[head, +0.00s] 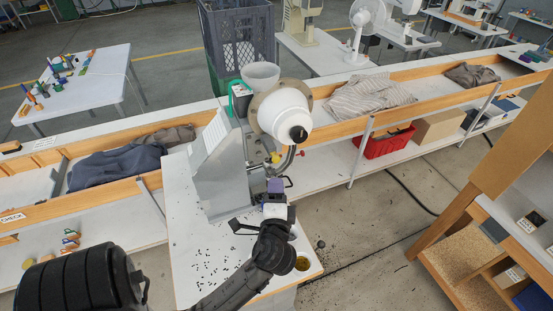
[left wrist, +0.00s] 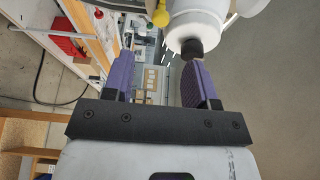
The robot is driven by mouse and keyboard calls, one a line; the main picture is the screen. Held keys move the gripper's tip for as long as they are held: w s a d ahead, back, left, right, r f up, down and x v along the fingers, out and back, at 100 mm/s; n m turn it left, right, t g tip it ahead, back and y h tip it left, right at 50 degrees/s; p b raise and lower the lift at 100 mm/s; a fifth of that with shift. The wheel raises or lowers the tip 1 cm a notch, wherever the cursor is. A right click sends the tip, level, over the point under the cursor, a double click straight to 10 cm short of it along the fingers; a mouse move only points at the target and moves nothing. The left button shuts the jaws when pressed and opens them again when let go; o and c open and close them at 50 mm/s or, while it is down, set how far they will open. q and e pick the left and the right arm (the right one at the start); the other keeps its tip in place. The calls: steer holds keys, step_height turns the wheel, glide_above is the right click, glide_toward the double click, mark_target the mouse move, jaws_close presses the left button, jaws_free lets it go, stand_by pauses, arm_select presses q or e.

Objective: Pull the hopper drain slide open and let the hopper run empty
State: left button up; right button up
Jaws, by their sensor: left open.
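The eyelet press (head: 222,165) stands on a white bench with a grey slanted housing. A white rounded body (head: 285,108) with a black end piece is mounted on it, beside a pale bowl (head: 261,74). I cannot tell for certain which part is the hopper, and no drain slide is clearly made out. A yellow knob (head: 275,158) sits below the white body; it also shows in the left wrist view (left wrist: 161,17). My left gripper (head: 278,184) is open, its purple fingers just below the knob. In the left wrist view nothing is between the fingers (left wrist: 160,75).
Dark bits lie scattered on the press bench (head: 180,225). A long bench with wooden edges (head: 335,84) runs behind, with a red crate (head: 385,143). A wooden stand (head: 470,205) is at right.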

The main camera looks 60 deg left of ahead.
mark_target(277, 161)
arm_select(q)
steer(key=p+x, duration=0.2)
steer(key=x, duration=0.8)
steer(key=shift+r, duration=0.15)
steer(key=shift+p+x, duration=0.3)
steer(key=shift+x, duration=0.7)
jaws_close()
steer(key=shift+d, duration=0.1)
